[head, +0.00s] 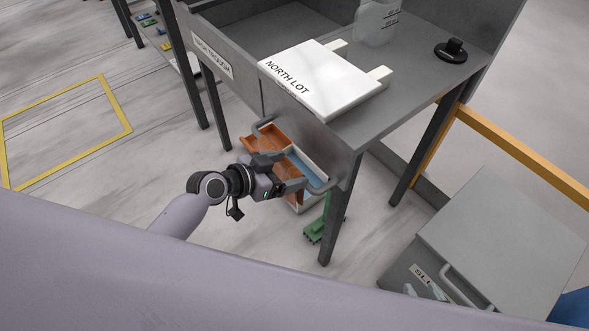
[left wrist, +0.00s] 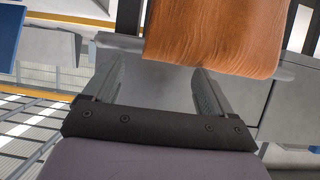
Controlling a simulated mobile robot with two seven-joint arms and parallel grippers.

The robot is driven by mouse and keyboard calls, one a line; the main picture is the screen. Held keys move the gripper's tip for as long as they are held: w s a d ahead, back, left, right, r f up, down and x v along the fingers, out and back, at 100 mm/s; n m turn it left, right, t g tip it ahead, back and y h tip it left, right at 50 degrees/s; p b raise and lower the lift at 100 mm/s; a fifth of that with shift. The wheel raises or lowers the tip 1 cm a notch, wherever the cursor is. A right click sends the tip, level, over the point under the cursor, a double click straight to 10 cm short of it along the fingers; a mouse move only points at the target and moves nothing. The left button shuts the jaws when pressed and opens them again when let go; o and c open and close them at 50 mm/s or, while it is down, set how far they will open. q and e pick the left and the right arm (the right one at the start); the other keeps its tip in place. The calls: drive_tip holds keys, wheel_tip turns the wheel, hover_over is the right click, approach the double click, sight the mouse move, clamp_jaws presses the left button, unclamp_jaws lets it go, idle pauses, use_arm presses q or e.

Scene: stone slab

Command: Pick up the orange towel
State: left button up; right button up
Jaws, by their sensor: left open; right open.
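The orange towel (head: 262,146) hangs at the front of the grey stone-slab bench, by the rail under its edge. In the left wrist view the towel (left wrist: 215,35) is an orange-brown, streaked sheet with a rounded lower corner, at the top right. My left gripper (head: 291,185) is at the rail, in front of the towel and partly covering it. In the left wrist view my left gripper (left wrist: 160,65) has its fingers spread. The towel's lower edge lies near the fingertips; whether they touch cannot be told. My right gripper is not in view.
The grey rail (head: 322,187) and a blue cloth-like item (head: 301,168) are close to my left gripper. Bench legs stand nearby. A grey cabinet (head: 505,235) is at the lower right. Open floor lies left.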

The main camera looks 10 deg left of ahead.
use_arm(q)
drive_tip(key=shift+w+d+f, duration=0.1)
drive_tip(key=shift+c, duration=0.2)
clamp_jaws()
idle(0.4)
wheel_tip(320, 180, up, 12)
drive_tip(key=p, duration=0.7)
